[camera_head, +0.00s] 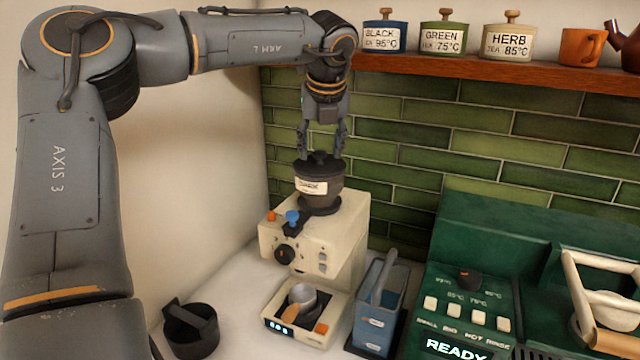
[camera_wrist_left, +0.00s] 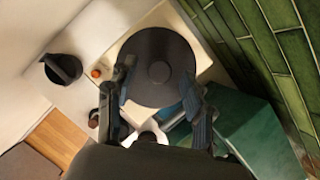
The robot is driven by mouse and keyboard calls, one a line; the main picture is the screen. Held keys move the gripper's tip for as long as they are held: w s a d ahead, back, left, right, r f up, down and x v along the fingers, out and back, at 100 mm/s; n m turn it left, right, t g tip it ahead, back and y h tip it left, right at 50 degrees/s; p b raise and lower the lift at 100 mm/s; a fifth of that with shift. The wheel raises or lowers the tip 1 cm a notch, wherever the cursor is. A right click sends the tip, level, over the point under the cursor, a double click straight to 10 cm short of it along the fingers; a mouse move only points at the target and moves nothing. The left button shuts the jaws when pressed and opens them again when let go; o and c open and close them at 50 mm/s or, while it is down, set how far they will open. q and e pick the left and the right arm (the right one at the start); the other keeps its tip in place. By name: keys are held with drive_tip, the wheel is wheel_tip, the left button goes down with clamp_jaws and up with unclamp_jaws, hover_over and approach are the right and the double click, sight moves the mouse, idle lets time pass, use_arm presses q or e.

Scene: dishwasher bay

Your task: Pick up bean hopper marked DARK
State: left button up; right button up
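The bean hopper (camera_head: 318,188) is a dark round pot with a lid knob and a pale label that reads roughly DARK, partly blurred. It stands upright on top of the cream grinder (camera_head: 318,232). In the left wrist view its round dark lid (camera_wrist_left: 160,62) fills the middle. My left gripper (camera_head: 321,148) points straight down just above the hopper, its fingers spread to either side of the lid knob. In the left wrist view the open fingers (camera_wrist_left: 158,78) lie over the lid with nothing between them that they grip. My right gripper is not in view.
A wooden shelf (camera_head: 480,75) with labelled canisters is at the upper right, with a green tiled wall below it. A blue container (camera_head: 372,322) and a green machine (camera_head: 468,310) stand right of the grinder. A dark round knock-box-like vessel (camera_head: 191,335) sits at lower left.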

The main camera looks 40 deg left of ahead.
use_arm(q)
clamp_jaws()
drive_tip(key=shift+r, duration=0.1)
drive_tip(key=shift+a, duration=0.1)
drive_tip(key=shift+r, duration=0.1)
